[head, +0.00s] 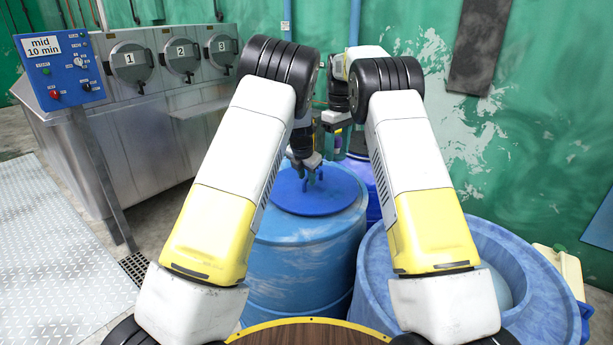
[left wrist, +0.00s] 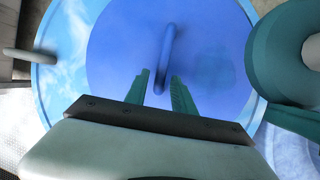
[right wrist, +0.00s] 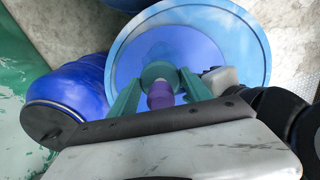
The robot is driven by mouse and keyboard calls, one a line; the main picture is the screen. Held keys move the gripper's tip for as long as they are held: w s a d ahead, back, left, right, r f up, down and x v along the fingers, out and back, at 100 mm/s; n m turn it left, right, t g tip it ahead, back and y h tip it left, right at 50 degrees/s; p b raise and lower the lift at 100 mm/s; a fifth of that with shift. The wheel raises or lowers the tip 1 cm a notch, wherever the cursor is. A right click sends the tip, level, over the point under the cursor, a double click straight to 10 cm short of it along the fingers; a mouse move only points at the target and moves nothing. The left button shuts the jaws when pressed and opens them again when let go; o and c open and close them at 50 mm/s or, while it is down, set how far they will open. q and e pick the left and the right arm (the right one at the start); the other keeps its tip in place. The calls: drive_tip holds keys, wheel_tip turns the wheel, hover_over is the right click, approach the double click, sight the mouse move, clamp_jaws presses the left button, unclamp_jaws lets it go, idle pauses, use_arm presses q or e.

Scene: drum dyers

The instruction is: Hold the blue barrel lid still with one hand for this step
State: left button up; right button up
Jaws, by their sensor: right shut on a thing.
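The blue barrel lid (head: 335,197) lies flat on the blue barrel (head: 300,265). In the left wrist view, the lid (left wrist: 110,45) has a raised loop handle (left wrist: 166,55). My left gripper (head: 312,176) is over the lid, with its fingers pointing down at the handle. In the left wrist view its two teal fingers (left wrist: 162,80) are apart and the handle stands between and just beyond their tips; contact cannot be told. My right gripper (head: 338,140) is above and behind the lid, shut on a purple and teal thing (right wrist: 160,92).
Another blue drum (head: 365,180) stands behind the barrel. A large open blue tub (head: 535,290) is at the right. Steel machines numbered 1 to 3 (head: 160,90) and a blue control panel (head: 65,72) are at the left. My two arms are close together over the barrel.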

use_arm(q)
clamp_jaws()
idle(1.2)
